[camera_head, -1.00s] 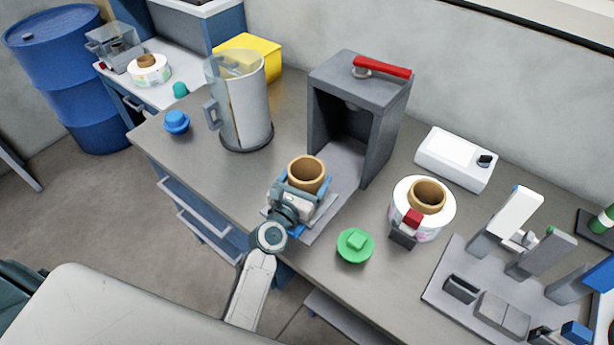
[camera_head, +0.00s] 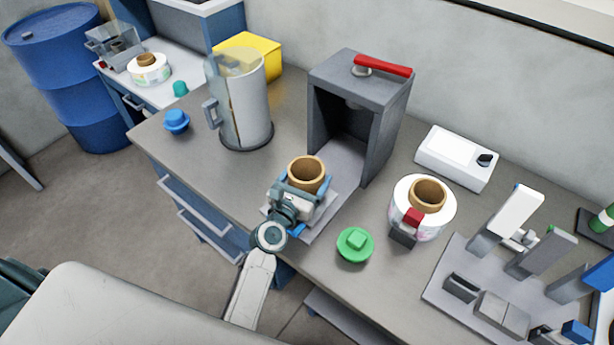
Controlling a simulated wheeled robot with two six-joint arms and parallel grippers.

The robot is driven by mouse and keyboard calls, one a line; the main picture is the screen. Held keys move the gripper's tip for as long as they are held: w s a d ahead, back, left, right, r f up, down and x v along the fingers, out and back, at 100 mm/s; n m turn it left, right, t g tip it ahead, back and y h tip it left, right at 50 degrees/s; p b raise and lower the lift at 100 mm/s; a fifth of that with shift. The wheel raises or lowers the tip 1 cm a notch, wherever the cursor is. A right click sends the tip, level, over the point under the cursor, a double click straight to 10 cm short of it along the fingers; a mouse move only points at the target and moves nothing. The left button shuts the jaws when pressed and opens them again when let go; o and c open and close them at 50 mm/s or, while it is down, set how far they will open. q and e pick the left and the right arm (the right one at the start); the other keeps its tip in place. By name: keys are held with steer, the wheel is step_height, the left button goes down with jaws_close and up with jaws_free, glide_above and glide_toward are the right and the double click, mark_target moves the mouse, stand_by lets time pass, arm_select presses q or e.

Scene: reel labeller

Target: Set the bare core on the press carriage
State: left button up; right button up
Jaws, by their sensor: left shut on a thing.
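The bare core (camera_head: 307,174) is a short brown cardboard tube, upright, with its open top showing. My left gripper (camera_head: 305,186) is shut on it from the near side. The core is over the press carriage (camera_head: 327,215), a grey plate in front of the dark grey press (camera_head: 372,120) with a red lever (camera_head: 382,67). The gripper hides the core's lower part, so I cannot tell whether it touches the carriage. My right gripper is not clearly in view.
A label roll on a brown core (camera_head: 439,220) stands right of the press, with a green knobbed disc (camera_head: 355,244) nearer. A clear-fronted cylinder (camera_head: 247,105) and blue knob (camera_head: 176,121) are on the left. A grey fixture board (camera_head: 455,262) fills the right.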

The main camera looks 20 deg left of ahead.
arm_select(q)
steer(key=shift+f+b, duration=0.3)
steer(key=shift+f, duration=0.1)
steer(key=o, duration=0.7)
steer(key=shift+s, duration=0.1)
steer(key=shift+s+a, duration=0.15)
steer(key=shift+s, duration=0.75)
steer(key=shift+s+a+b, duration=0.15)
steer(key=shift+s, duration=0.7)
steer(key=shift+s+a+b, duration=0.1)
steer(key=shift+s+b, duration=0.05)
steer(key=shift+s, duration=0.65)
steer(key=shift+s+a+f+b, duration=0.1)
steer(key=shift+s+a+b, duration=0.1)
steer(key=shift+s, duration=0.55)
steer(key=shift+s+a+r+b, duration=0.1)
steer(key=shift+s+b, duration=0.1)
steer(key=shift+s, duration=0.6)
steer(key=shift+s+a+f+b, duration=0.1)
steer(key=shift+s+b, duration=0.1)
steer(key=shift+s, duration=1.05)
